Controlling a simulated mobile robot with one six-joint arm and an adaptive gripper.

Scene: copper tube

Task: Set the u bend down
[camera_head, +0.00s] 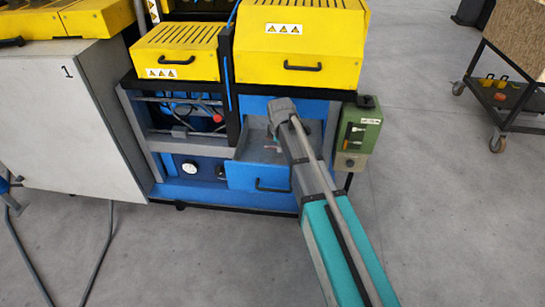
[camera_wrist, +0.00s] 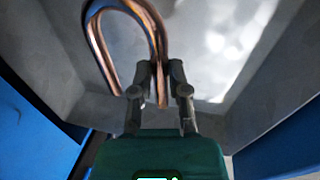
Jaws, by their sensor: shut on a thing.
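The copper u bend (camera_wrist: 96,42) is in the wrist view, a shiny curved tube at the upper left with its bend toward the top. My gripper (camera_wrist: 160,72) is shut on one leg of it, with the leg's end showing just below the fingertips. A grey metal tray-like surface (camera_wrist: 225,50) lies behind the u bend; I cannot tell whether they touch. In the head view my arm reaches into the grey bay (camera_head: 259,150) of the blue and yellow machine.
Blue walls (camera_wrist: 290,140) flank the bay on both sides. A green control box (camera_head: 358,135) stands just right of my arm. A blue drawer front with a handle (camera_head: 258,178) is below the bay. A wheeled cart (camera_head: 500,95) is at the far right. The floor in front is mostly clear.

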